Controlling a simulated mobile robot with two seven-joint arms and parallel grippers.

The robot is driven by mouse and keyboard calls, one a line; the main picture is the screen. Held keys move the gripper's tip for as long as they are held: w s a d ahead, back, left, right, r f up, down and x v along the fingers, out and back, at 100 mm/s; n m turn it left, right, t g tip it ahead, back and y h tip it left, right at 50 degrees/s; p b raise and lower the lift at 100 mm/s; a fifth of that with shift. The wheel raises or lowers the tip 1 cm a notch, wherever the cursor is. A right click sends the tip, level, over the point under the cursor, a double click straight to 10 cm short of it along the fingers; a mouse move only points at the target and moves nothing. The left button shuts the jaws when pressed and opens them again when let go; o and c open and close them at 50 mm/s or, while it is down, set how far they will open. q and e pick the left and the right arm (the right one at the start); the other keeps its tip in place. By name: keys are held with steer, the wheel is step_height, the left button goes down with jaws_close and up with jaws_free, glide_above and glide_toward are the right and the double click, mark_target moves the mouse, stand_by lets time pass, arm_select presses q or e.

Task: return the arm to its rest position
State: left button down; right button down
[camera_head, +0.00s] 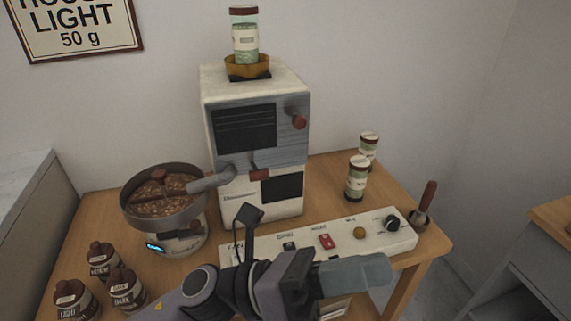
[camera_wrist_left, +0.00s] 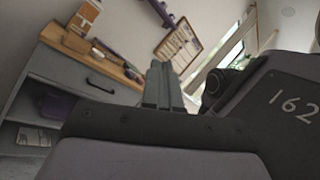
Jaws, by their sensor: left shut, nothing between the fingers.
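My left arm comes in at the bottom middle of the head view, in front of the control panel. My left gripper (camera_head: 388,270) points right, its grey fingers together and empty, over the panel's lower right part. In the left wrist view the closed fingers (camera_wrist_left: 160,75) stand upright with nothing between them. My right gripper is in neither view.
A white coffee machine (camera_head: 255,130) stands on the wooden table, with a roaster pan (camera_head: 160,207) at its left. The control panel (camera_head: 405,238) lies in front. Several brown-capped jars (camera_head: 72,300) stand at front left. Two canisters (camera_head: 357,180) stand right of the machine.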

arm_select(q)
steer(key=w+a+f+n+t+y, duration=0.4)
steer(key=a+f+n+t, duration=0.15)
steer(key=n, duration=0.55)
steer(key=w+a+f+n+t+y+p, duration=0.1)
steer(key=w+a+f+n+t+y, duration=0.25)
steer(key=n+t, duration=0.5)
steer(key=w+a+f+n+t+y, duration=0.35)
steer(key=a+f+n+y, duration=0.2)
steer(key=n, duration=0.75)
steer(key=s+a+f+n+g+y, duration=0.2)
steer(key=s+a+f+n, duration=0.4)
steer(key=f, duration=0.3)
steer(key=s+a+f+n+g+y+p, duration=0.1)
steer(key=s+a+f+n+g+y, duration=0.2)
steer(key=s+a+f+n+y, duration=0.2)
step_height(320, 180, down, 5)
steer(key=s+a+n, duration=0.1)
steer(key=a+n, duration=0.1)
steer(key=a, duration=0.1)
steer(key=shift+r, duration=0.15)
